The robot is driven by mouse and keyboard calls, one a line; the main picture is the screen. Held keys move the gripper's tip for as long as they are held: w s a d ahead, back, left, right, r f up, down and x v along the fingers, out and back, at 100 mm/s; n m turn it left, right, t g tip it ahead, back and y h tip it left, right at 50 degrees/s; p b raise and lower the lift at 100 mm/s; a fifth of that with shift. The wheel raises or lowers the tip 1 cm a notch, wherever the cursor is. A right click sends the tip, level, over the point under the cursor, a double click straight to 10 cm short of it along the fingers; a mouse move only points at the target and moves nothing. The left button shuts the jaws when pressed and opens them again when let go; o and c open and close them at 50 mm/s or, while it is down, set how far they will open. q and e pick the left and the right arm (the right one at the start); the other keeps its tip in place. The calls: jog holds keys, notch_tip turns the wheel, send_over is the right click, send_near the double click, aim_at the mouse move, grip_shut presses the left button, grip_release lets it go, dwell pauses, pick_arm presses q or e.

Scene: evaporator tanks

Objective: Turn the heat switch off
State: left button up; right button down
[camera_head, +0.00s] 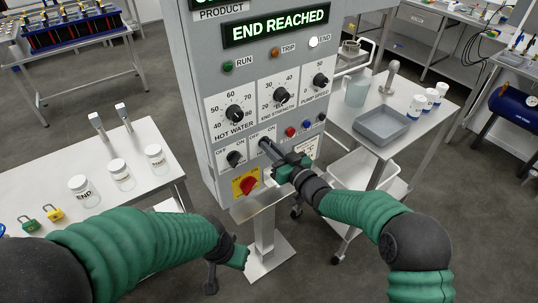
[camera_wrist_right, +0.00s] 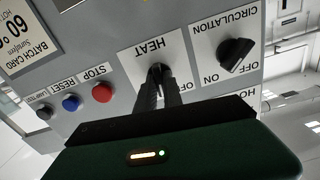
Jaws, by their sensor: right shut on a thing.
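The grey control panel (camera_head: 200,95) stands upright in front of me. My right gripper (camera_head: 266,146) is at the lower row of switches, with its fingers shut on the heat switch (camera_wrist_right: 157,68), below the upside-down HEAT label in the wrist view. The fingers hide most of the knob, so its exact angle cannot be told. The black circulation switch (camera_head: 236,158) is just left of it; it also shows in the wrist view (camera_wrist_right: 237,53). My left gripper (camera_head: 226,268) hangs low in front of the panel, away from the switches; its fingers are hard to make out.
A red rotary knob on a yellow plate (camera_head: 249,185) sits below the switches. Red and blue buttons (camera_head: 290,132) are to the right.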

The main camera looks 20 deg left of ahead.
jog(key=shift+s+f+n+b, duration=0.1)
jog(key=shift+f+n+b, duration=0.1)
jog(key=shift+n+b, duration=2.4)
jog(key=shift+f+n+b, duration=0.15)
jog(key=shift+n+b, duration=2.35)
jog(key=shift+b, duration=0.15)
jog(key=c, duration=1.9)
grip_release()
jog(key=o, duration=0.4)
jog(key=shift+s+r, duration=0.2)
jog(key=shift+s, duration=0.05)
jog(key=shift+d, duration=0.1)
jog(key=shift+w, duration=0.1)
